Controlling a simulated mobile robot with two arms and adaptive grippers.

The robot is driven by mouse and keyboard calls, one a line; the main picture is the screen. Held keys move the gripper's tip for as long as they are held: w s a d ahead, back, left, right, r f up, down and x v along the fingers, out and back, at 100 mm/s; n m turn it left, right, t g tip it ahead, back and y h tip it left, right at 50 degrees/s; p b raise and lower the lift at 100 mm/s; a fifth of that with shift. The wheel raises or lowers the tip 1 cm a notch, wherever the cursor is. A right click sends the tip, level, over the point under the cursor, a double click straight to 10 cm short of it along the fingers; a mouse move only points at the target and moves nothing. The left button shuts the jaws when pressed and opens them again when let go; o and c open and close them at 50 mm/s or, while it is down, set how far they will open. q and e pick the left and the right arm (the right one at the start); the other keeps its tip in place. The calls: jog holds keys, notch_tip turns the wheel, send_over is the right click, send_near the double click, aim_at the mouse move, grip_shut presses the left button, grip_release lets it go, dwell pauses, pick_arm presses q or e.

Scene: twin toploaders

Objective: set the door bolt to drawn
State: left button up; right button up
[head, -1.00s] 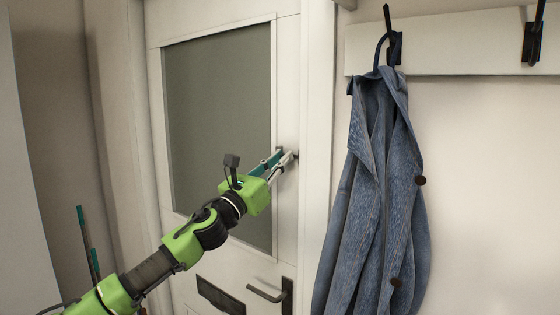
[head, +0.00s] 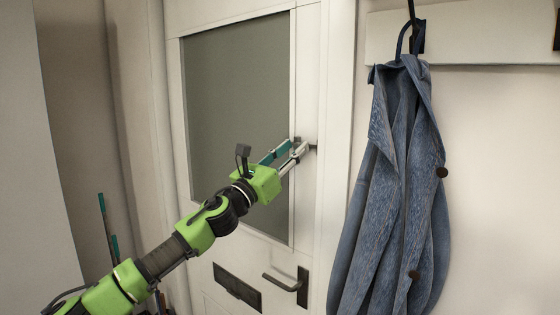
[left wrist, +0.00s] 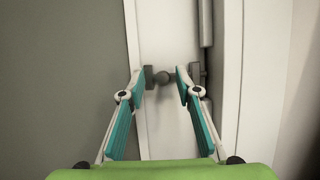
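The door bolt is a small dark fitting on the white door (head: 308,70), by its right edge. In the left wrist view, its round knob (left wrist: 162,77) shows between dark brackets (left wrist: 149,77) on the left and right. My left gripper (head: 300,150) is at the bolt; in the left wrist view the gripper (left wrist: 160,78) has its fingers apart, one each side of the knob. I see a gap between each fingertip and the knob. In the head view the fingers hide much of the bolt.
A blue coat (head: 395,170) hangs from a hook on the wall right of the door. Below the bolt are a lever handle (head: 283,284) and a dark letter plate (head: 237,288).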

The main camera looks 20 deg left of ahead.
pick_arm(q)
jog(key=v, duration=1.1)
jog(key=shift+s+a+f, duration=0.2)
jog(key=shift+a, duration=0.05)
jog(key=shift+w, duration=0.1)
